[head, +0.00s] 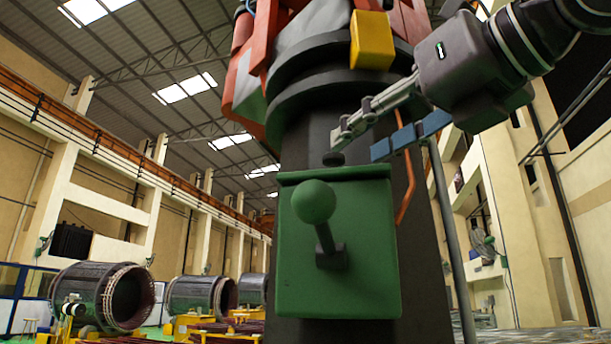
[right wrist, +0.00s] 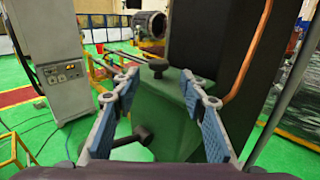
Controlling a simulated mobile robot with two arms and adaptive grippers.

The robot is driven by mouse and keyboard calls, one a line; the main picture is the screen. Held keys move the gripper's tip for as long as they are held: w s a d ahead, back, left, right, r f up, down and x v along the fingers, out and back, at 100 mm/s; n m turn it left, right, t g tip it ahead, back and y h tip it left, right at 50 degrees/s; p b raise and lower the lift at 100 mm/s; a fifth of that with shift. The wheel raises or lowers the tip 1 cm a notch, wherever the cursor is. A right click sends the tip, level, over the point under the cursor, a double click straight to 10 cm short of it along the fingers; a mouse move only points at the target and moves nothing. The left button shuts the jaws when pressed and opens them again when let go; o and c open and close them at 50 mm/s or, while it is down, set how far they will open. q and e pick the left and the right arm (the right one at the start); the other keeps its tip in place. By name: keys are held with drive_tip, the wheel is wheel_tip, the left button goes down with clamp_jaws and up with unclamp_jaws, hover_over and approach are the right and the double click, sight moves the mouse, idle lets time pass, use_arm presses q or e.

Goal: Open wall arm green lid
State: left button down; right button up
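A green box (head: 345,265) is fixed to the front of a dark column. A dark lever with a green ball (head: 314,201) sticks out of the box's front. My right gripper (head: 360,141) reaches in from the upper right, just above the lid. In the right wrist view, its blue-padded fingers (right wrist: 158,74) are spread wide and empty. My left gripper is not in view.
The dark column (head: 425,250) rises behind the box, with an orange pipe (right wrist: 246,60) beside it. A grey cabinet (right wrist: 55,60) stands to the left in the right wrist view. Large stator cylinders (head: 105,295) stand far back left. The space in front of the box looks clear.

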sight(340, 153)
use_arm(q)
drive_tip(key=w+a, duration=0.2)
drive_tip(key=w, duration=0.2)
use_arm(e)
drive_tip(key=shift+w+a+r+p, duration=0.2)
drive_tip(key=shift+w+a+p, duration=0.1)
drive_tip(key=shift+w+a, duration=0.5)
drive_tip(key=p+x, duration=0.2)
drive_tip(key=shift+w+r, duration=0.25)
drive_tip(key=shift+w, duration=0.15)
drive_tip(key=shift+f+p+x, duration=0.2)
drive_tip(key=shift+p+x, duration=0.1)
drive_tip(key=shift+x, duration=0.65)
drive_tip(key=shift+s+d+r, duration=0.1)
drive_tip(key=shift+s+d, duration=0.25)
drive_tip(key=shift+s, duration=0.05)
drive_tip(key=shift+s+d, duration=0.1)
drive_tip(key=shift+s, duration=0.05)
drive_tip(key=shift+c, duration=2.2)
drive_tip(key=c, duration=0.5)
clamp_jaws()
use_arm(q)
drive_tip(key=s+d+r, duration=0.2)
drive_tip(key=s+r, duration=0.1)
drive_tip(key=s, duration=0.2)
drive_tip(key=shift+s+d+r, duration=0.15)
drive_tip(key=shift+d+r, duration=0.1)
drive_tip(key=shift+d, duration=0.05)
